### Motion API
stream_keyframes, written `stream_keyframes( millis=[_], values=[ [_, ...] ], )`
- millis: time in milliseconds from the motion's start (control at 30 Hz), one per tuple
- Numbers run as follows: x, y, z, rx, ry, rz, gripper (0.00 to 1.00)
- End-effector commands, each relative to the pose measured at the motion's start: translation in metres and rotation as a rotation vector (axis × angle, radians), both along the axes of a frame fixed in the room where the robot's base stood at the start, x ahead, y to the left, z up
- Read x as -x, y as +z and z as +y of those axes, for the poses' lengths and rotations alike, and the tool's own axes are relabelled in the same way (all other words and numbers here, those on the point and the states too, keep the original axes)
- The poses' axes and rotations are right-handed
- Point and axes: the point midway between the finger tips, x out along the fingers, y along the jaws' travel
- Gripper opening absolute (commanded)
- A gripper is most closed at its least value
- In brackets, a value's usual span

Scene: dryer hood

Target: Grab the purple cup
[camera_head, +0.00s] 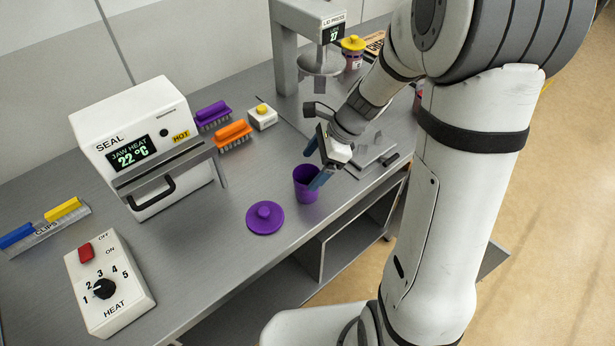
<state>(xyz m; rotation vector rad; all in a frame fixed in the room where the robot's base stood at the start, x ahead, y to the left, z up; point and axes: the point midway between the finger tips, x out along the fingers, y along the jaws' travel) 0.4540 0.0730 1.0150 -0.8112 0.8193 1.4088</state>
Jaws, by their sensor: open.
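The purple cup (304,185) stands upright on the grey bench near its front edge, with its open top facing up. My gripper (316,165) is open at the cup, with its blue-tipped fingers pointing down. One finger is at the cup's right side, partly in front of it. The other finger is above the rim toward the back. I cannot tell whether either finger touches the cup. A purple lid (265,217) with a knob lies flat on the bench to the left of the cup.
A white sealer box (150,150) stands behind left, and a heat control box (108,285) at front left. A lid press (322,62) stands at the back.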

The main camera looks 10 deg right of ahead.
Motion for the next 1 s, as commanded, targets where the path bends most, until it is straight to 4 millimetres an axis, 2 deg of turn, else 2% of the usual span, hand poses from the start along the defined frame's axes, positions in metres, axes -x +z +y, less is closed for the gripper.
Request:
stream_keyframes(
  millis=[400,700,1000],
  values=[
    [0.002,-0.051,0.024,0.002,0.006,0.001,0.86],
    [0.002,-0.056,0.027,0.003,0.006,-0.002,0.86],
    [0.002,-0.056,0.027,0.003,0.007,-0.003,0.63]
  ],
)
